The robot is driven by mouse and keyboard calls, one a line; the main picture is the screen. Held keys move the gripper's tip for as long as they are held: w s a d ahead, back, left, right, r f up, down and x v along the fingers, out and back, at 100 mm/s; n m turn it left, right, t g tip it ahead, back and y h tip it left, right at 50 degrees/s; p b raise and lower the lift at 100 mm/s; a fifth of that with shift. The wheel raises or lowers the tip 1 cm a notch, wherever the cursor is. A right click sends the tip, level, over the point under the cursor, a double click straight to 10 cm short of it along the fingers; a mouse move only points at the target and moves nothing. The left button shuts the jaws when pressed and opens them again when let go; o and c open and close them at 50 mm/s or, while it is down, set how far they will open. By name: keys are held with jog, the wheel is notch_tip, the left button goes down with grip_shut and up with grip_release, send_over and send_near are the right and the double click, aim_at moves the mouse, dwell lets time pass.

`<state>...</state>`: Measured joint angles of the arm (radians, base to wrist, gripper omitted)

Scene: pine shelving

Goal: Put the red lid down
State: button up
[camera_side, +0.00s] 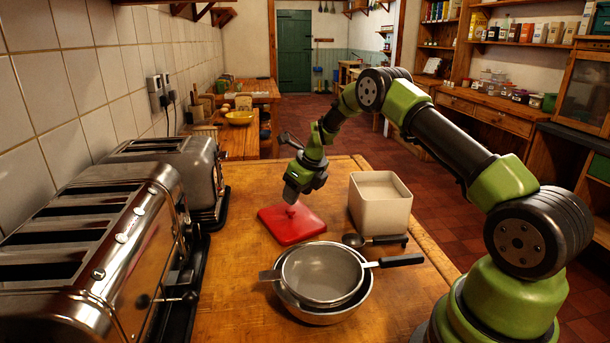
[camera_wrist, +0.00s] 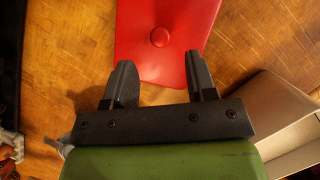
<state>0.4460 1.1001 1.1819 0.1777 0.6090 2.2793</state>
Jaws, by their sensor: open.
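The red lid (camera_side: 287,229) lies flat on the wooden worktop, left of a square cream container (camera_side: 379,207). Its small round knob faces up. In the wrist view the red lid (camera_wrist: 140,42) is at the top, with its knob just beyond my fingertips and roughly between them. My gripper (camera_side: 290,199) is above the lid, near its back edge in the side view. In the wrist view my gripper (camera_wrist: 160,62) has its two fingers apart with nothing between them. The cream container (camera_wrist: 285,112) also shows there at right, without a lid.
A metal sieve (camera_side: 322,268) rests in a metal bowl in front of the lid. A dark ladle (camera_side: 375,240) lies by the container. Two toasters (camera_side: 105,245) line the left wall. Bare worktop (camera_side: 237,260) lies left of the lid.

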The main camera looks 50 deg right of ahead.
jog(key=s+a+r+n, duration=0.4)
jog(key=r+n, duration=0.1)
jog(key=r, duration=0.2)
jog(key=s+a+r+n+t, duration=0.1)
jog(key=s+a+r+n, duration=0.3)
jog(key=r, duration=0.4)
jog(key=s+a+r+n, duration=0.3)
jog(key=a+r+n, duration=0.2)
jog(key=r+n, duration=0.15)
jog(key=s+a+r+n+y, duration=0.1)
jog(key=s+a+n, duration=0.2)
jog(key=s+n, duration=0.5)
jog(key=s+a+n+t+y, duration=0.1)
jog(key=s+a+n, duration=0.3)
jog(key=s+n, duration=0.4)
jog(key=shift+s+a+r+t, duration=0.2)
jog(key=shift+s+r+t, duration=0.15)
jog(key=shift+s, duration=0.7)
